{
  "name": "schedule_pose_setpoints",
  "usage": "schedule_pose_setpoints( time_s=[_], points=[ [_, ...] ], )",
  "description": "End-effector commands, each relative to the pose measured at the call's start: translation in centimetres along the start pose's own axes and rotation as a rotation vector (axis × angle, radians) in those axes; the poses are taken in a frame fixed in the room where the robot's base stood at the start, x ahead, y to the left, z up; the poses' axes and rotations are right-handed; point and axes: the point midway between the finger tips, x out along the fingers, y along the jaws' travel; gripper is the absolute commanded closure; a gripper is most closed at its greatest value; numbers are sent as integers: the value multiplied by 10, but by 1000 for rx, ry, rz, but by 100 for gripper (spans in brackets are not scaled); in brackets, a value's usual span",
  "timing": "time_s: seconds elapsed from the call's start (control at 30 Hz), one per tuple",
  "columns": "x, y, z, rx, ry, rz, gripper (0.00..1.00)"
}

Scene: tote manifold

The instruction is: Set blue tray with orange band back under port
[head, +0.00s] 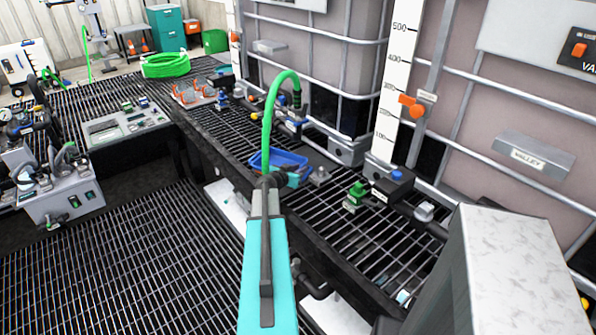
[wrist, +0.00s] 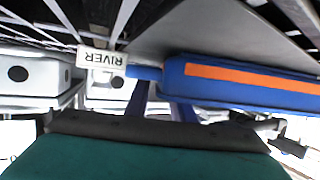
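The blue tray (head: 278,158) is at the front of the left tank in the head view, on or just above the grated ledge. In the wrist view the blue tray (wrist: 225,98) fills the upper right, and its orange band (wrist: 250,76) runs along its side. My gripper (head: 296,178) is at the tray's near right edge. In the wrist view my gripper (wrist: 161,92) has two dark blue fingers reaching up to the tray's left end and its small blue tab. Their tips are partly hidden, so a firm hold cannot be confirmed. Valve fittings (head: 293,126) stand behind the tray.
An upside-down RIVER label (wrist: 102,59) is beside the tray in the wrist view. A green hose (head: 272,103) arches above the tray. Green and blue valve fittings (head: 356,196) stand to the right. A pale box (head: 520,265) fills the lower right. The left grating (head: 110,260) is clear.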

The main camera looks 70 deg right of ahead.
Motion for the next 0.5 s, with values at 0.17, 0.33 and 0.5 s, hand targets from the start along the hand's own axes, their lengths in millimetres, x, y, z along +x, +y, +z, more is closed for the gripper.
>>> schedule_pose_setpoints(
  time_s=[0.17, 0.33, 0.5],
  points=[
    [0, 0, -1, 0, 0, 0, 78],
    [-8, 0, 0, 0, 0, 0, 78],
    [-23, 0, 0, 0, 0, -1, 78]
  ],
)
